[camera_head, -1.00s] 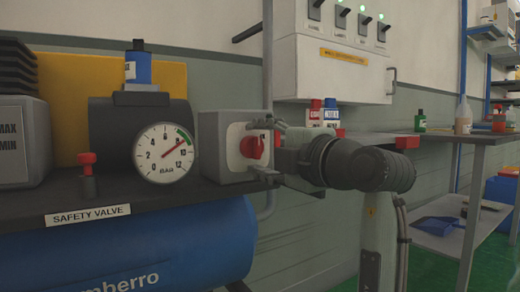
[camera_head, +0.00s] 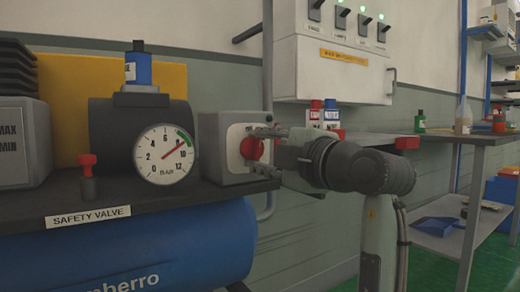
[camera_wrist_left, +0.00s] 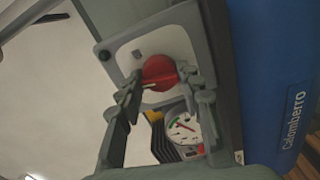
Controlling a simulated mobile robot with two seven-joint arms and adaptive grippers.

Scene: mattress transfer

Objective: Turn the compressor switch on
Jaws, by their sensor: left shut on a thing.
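The compressor switch is a red rotary knob (camera_head: 251,149) on a light plate on the front of a grey box (camera_head: 210,150) above the blue tank. My left gripper (camera_head: 262,151) reaches it from the right, with one finger above the knob and one below. In the left wrist view, the red knob (camera_wrist_left: 159,72) lies at the fingertips of my left gripper (camera_wrist_left: 166,90), which is shut on it. The fingers partly cover the knob, and its exact setting is hard to read. My right gripper is not in view.
A round pressure gauge (camera_head: 164,154) stands left of the switch box, its needle pointing up and right. A red-topped safety valve (camera_head: 88,175) stands further left. The blue tank (camera_head: 150,250) is below. A white panel with several switches (camera_head: 335,60) hangs behind my gripper.

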